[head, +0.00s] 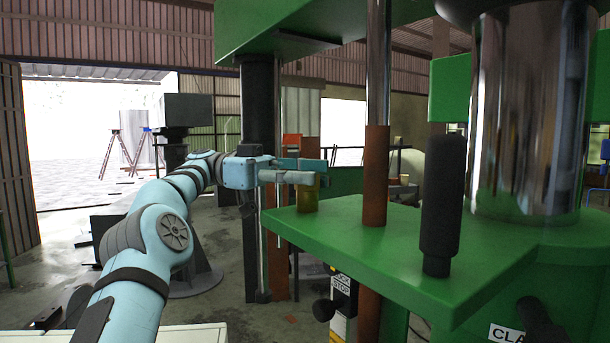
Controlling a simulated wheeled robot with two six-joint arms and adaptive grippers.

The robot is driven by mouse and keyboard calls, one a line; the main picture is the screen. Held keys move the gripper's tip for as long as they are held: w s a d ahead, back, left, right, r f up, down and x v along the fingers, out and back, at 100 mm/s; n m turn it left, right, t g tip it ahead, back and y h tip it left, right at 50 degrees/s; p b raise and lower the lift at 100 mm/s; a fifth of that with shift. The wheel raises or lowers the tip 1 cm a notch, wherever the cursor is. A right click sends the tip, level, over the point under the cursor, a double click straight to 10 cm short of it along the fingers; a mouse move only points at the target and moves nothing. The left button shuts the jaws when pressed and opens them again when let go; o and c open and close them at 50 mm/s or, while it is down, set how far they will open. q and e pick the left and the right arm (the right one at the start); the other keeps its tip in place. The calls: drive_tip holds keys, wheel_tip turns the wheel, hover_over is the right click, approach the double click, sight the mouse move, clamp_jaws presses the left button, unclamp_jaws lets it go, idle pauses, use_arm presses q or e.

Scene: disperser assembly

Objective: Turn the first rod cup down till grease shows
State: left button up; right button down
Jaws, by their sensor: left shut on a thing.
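The rod cup is a small yellow-brown brass cylinder (308,198) standing on the left part of the green machine plate. My left gripper (307,173) reaches in from the left and is shut on the upper part of this cup. The fingers hide the cup's top. I cannot make out any grease at the cup. My right gripper is not in view.
A rod with a brown lower sleeve (375,175) rises through the green plate (400,240) just right of the cup. A black handle (441,205) stands nearer, and a large chrome column (528,110) is at right. A dark upright (262,110) stands behind my gripper.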

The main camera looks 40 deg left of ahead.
use_arm(q)
drive_tip(key=shift+f, duration=0.2)
drive_tip(key=o, duration=1)
drive_tip(key=shift+o, duration=0.9)
drive_tip(key=shift+s+d, duration=0.1)
drive_tip(key=shift+s, duration=0.05)
drive_tip(key=shift+w+r, duration=0.1)
drive_tip(key=shift+w, duration=0.15)
